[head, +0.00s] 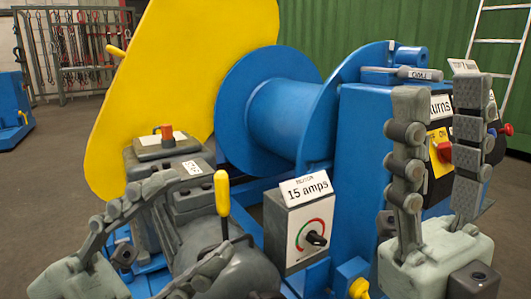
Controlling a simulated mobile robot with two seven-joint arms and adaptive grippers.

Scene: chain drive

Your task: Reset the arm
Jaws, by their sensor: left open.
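My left gripper (214,214) comes in from the lower left. Its grey fingers are spread, one reaching up past the motor housing and the other low near the bottom edge. A yellow-handled lever (222,194) shows in the space between its fingertips; I cannot tell whether they touch. My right gripper (440,98) stands at the right with its fingers pointing up. They are parallel with a clear gap and nothing between them. It is in front of the blue cabinet (362,165) and hides part of its control panel (438,148).
A blue winch drum (285,110) and a large yellow guard (180,70) fill the middle. A "15 amps" box (300,228) with a dial stands below the drum. A dark motor (225,265) is at the lower centre. A white ladder (500,41) leans behind at right.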

